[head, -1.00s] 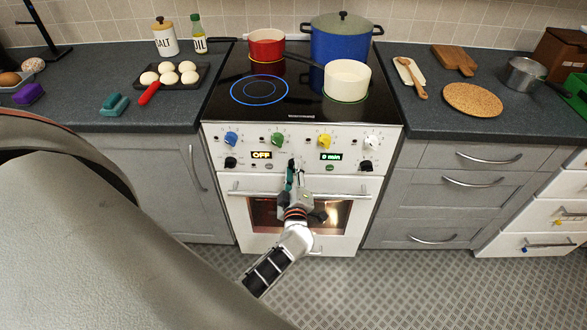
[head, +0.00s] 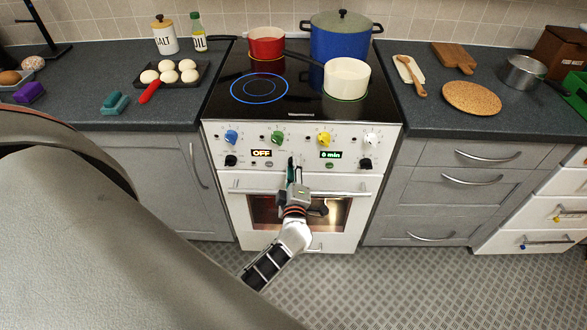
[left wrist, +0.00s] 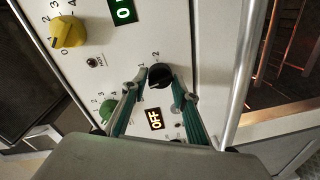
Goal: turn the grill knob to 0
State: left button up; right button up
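A small black knob (left wrist: 160,75) sits on the white oven panel (left wrist: 115,60), with printed marks 1 and 2 beside it; I take it for the grill knob. Its exact pointing direction is too small to tell. My left gripper (left wrist: 158,78) has its teal fingers on either side of this knob, tips apart and close to the panel. I see no clear grip on it. My right gripper is not in view.
A yellow knob (left wrist: 68,32), a green knob (head: 278,138) and other knobs surround the spot. The OFF display (head: 261,153) and the 0 min display (head: 331,155) flank it. The oven handle bar (head: 345,193) runs just below. Pots stand on the hob above.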

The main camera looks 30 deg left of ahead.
pick_arm(q)
jog(key=shift+o, duration=0.9)
jog(key=shift+s, duration=0.1)
jog(key=shift+s+d, duration=0.25)
jog(key=shift+d, duration=0.05)
jog(key=v, duration=1.1)
jog(key=shift+r, duration=0.15)
